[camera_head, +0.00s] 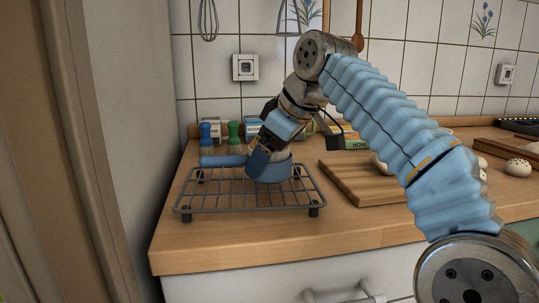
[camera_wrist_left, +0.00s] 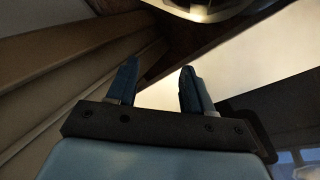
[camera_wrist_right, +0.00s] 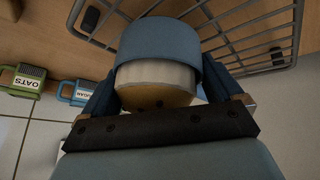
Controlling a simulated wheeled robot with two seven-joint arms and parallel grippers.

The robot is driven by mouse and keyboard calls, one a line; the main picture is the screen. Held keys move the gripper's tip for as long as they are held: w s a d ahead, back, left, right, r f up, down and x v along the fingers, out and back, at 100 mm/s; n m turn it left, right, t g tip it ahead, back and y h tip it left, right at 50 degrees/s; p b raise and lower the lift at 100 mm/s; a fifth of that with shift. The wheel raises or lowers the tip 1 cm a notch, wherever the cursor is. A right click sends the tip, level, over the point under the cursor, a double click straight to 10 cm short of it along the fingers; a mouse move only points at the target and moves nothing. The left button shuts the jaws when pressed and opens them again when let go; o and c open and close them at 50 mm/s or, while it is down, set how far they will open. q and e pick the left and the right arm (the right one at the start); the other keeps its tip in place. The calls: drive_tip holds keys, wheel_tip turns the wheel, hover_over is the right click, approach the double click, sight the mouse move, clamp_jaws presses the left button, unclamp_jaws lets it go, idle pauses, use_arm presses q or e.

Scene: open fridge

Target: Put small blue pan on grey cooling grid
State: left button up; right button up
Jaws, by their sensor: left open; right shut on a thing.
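I cannot tell whether the pan's base touches the wires. My left gripper (camera_wrist_left: 158,82) is open and empty, away from the counter, and does not show in the head view.
A wooden cutting board (camera_head: 362,184) lies right of the grid. The grid's front left part is bare. A tall panel borders the counter's left side.

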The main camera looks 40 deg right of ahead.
drive_tip(key=shift+f, duration=0.1)
drive_tip(key=o, duration=0.9)
drive_tip(key=shift+c, duration=0.2)
drive_tip(key=shift+r, duration=0.2)
drive_tip(key=p+v, duration=0.4)
drive_tip(key=v, duration=0.8)
